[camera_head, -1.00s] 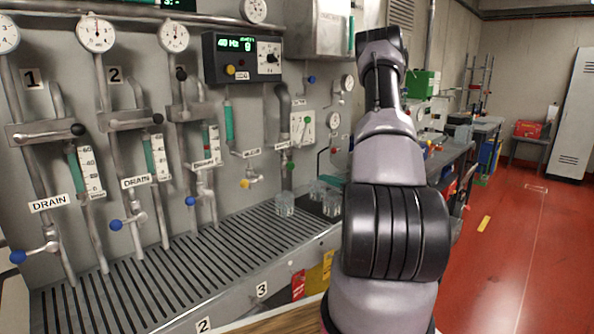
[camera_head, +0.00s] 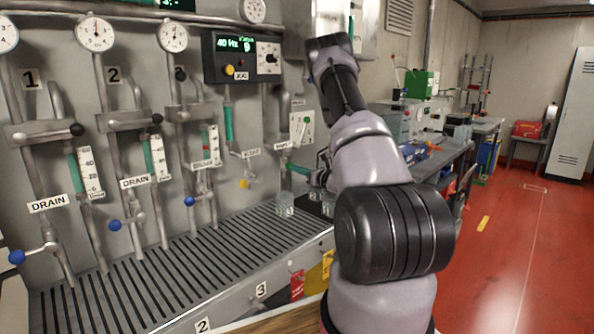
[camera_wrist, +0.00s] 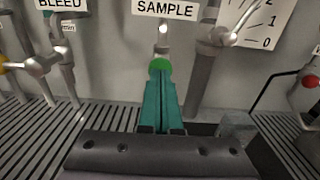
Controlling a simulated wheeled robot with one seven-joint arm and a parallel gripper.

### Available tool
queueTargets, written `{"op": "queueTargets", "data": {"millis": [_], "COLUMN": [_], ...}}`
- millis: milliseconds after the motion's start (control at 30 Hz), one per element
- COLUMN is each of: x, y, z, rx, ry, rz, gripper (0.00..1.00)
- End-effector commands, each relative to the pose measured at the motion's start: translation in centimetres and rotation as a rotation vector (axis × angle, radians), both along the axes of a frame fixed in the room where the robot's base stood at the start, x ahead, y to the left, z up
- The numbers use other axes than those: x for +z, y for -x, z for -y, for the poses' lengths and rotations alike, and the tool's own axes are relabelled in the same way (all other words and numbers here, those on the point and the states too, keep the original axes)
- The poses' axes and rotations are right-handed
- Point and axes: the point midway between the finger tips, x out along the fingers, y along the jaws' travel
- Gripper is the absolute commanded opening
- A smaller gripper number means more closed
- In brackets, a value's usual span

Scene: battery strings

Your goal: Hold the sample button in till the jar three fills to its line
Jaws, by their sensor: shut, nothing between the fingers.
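The round green sample button (camera_wrist: 159,66) shows in the wrist view, below the SAMPLE label (camera_wrist: 165,9). My gripper (camera_wrist: 161,82) is shut and empty. Its teal fingertips meet the button's lower edge in the picture; I cannot tell whether they touch it or press it. In the head view my gripper (camera_head: 292,169) reaches left to the wall below the sample label. Glass jars (camera_head: 285,205) stand on the grated bench beside it, partly hidden by my arm. One jar (camera_wrist: 237,127) shows right of my fingers; its line and fill level cannot be made out.
A yellow valve knob (camera_head: 244,184) is left of my gripper. The wrist view shows a vertical pipe (camera_wrist: 201,80) just right of the fingers, a white scale plate (camera_wrist: 262,25) and a red knob (camera_wrist: 311,81). The slatted drain bench (camera_head: 190,262) is clear toward the front.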

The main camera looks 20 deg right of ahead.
Motion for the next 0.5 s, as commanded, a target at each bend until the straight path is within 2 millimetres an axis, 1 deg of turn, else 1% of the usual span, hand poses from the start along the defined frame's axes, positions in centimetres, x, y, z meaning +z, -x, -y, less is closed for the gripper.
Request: {"op": "queueTargets", "data": {"millis": [100, 400, 500], "x": [0.02, 0.03, 0.02], "y": [-0.41, -0.46, -1.06], "z": [-0.11, -0.12, -0.36], "rx": [0.000, -0.001, 0.001], "ry": [0.001, 0.001, 0.002], "rz": [0.001, 0.001, 0.002], "gripper": [0.00, 0.00, 0.00]}}
